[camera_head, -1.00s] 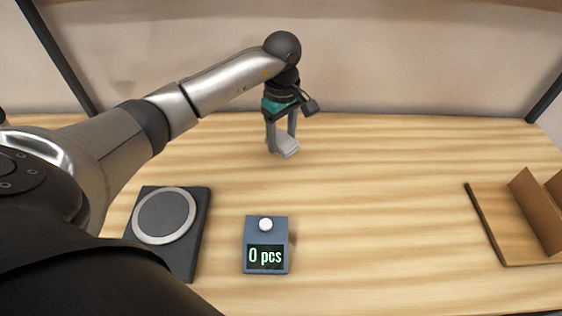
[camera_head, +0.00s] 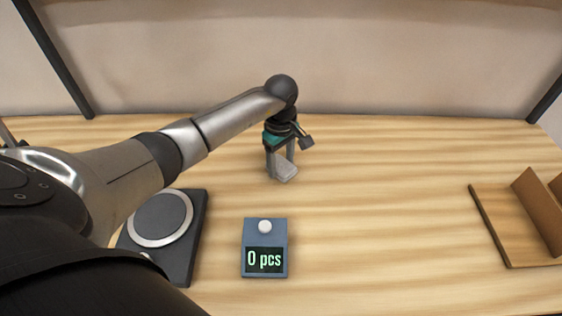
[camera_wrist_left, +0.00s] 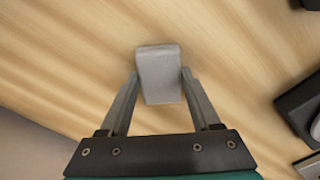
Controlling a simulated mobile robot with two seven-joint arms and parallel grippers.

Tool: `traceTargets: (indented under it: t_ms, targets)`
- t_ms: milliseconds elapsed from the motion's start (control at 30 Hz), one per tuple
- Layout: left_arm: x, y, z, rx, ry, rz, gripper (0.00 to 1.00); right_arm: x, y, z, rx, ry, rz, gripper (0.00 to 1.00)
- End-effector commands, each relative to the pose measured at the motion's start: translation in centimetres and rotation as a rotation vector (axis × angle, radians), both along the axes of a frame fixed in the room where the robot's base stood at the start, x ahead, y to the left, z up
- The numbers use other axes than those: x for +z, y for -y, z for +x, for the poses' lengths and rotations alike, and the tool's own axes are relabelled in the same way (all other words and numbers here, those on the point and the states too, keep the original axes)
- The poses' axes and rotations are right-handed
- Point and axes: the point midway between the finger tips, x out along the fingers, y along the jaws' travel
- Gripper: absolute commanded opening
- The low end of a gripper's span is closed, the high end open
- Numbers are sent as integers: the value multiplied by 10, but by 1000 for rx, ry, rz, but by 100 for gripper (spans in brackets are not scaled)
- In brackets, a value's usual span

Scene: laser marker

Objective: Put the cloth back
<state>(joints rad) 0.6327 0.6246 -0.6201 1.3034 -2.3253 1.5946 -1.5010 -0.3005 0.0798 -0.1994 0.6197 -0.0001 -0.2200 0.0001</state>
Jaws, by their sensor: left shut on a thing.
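The cloth (camera_head: 286,173) is a small light grey block-like pad. It sits between the fingertips of my left gripper (camera_head: 281,163), low over the back middle of the wooden table. In the left wrist view the cloth (camera_wrist_left: 159,76) lies between the two fingers of the left gripper (camera_wrist_left: 160,84), which are shut on it. I cannot tell whether its underside touches the table. My right gripper is not in view.
A dark scale with a round plate (camera_head: 162,219) stands front left, partly behind my arm. A blue counter box (camera_head: 264,248) reading "0 pcs" stands front middle. A wooden tray with upright dividers (camera_head: 499,222) is at the right. The table between is clear.

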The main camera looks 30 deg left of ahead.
Motion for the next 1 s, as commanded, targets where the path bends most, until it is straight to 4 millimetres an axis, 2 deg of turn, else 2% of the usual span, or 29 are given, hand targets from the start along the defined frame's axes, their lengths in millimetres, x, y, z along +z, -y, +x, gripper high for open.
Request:
traceTargets:
  t_ms: [67, 100, 333, 700, 867, 1000]
  targets:
    - [-3, 0, 0, 0, 0, 1, 12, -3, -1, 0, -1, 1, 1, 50]
    - [-2, 0, 0, 0, 0, 0, 67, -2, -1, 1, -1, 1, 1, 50]
    - [-2, 0, 0, 0, 0, 0, 93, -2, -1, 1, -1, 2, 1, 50]
    - [3, 1, 0, 0, 0, -1, 94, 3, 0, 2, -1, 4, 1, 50]
    - [32, -1, 1, -1, 5, 2, 94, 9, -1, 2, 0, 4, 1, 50]
    - [65, -1, 1, -1, 5, 3, 94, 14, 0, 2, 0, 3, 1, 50]
